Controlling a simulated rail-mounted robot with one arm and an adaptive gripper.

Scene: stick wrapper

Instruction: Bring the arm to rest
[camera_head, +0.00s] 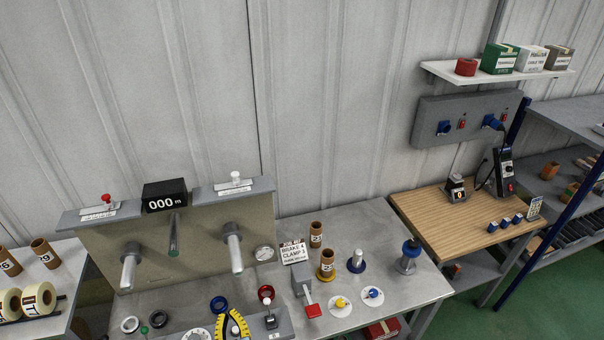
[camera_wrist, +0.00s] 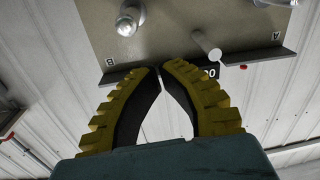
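My gripper (camera_head: 232,314) shows at the bottom edge of the head view, with yellow ribbed fingers and dark inner pads. It is in front of the grey machine panel, above the front of the metal bench (camera_head: 362,228). In the wrist view my gripper (camera_wrist: 160,70) has its fingertips together or almost touching. The gap lower between the fingers holds nothing. The rest of my arm is out of the head view.
The panel (camera_head: 190,235) carries protruding spindles (camera_head: 130,270) and a black counter (camera_head: 165,195) reading 000 m. A wooden table (camera_head: 470,222) stands right. Space above the bench's right half looks open.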

